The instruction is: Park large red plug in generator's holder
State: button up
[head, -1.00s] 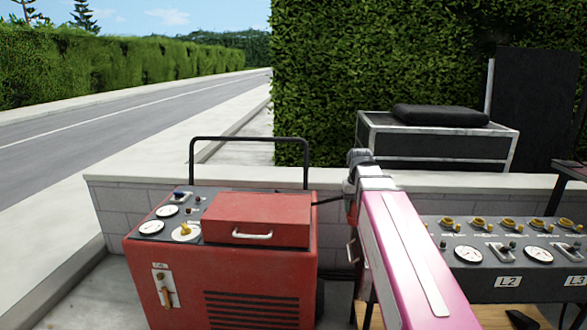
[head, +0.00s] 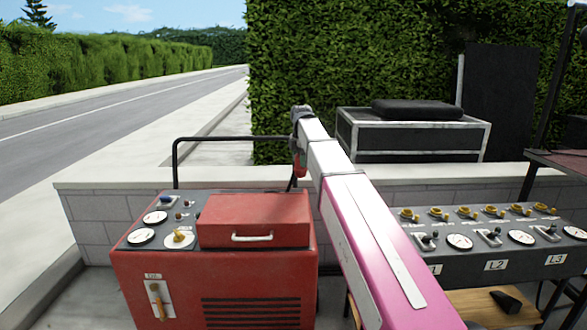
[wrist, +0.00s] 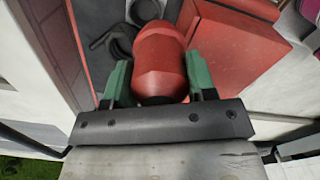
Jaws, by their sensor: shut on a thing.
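The large red plug (wrist: 161,62) is between the green fingers of my gripper (wrist: 160,82) in the wrist view, and the gripper is shut on it. In the head view a bit of the red plug (head: 301,166) shows below the end of my arm, beyond the generator's back right corner. The red generator (head: 212,262) stands at the lower left with its control panel on top. In the wrist view, a dark round ring-like part (wrist: 118,42) shows beside the plug, apart from it; I cannot tell if it is the holder. Part of the plug's far end is hidden.
A black bar (head: 230,139) rises behind the generator. A low block wall (head: 90,210) runs behind it. A switch panel (head: 490,245) with yellow-topped sockets stands at the right. A black case (head: 415,140) stands behind the wall, before a hedge.

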notch_tip(320, 180, down, 9)
jog(key=w+a+n, duration=0.2)
jog(key=n, duration=0.2)
jog(key=shift+w+a+f, duration=0.15)
jog(key=shift+w+a, duration=0.1)
jog(key=shift+a, duration=0.15)
jog(key=shift+f, duration=2.4)
dwell(2.4)
jog(key=o, duration=1.5)
jog(key=shift+r, duration=0.1)
jog(key=shift+r, duration=2.4)
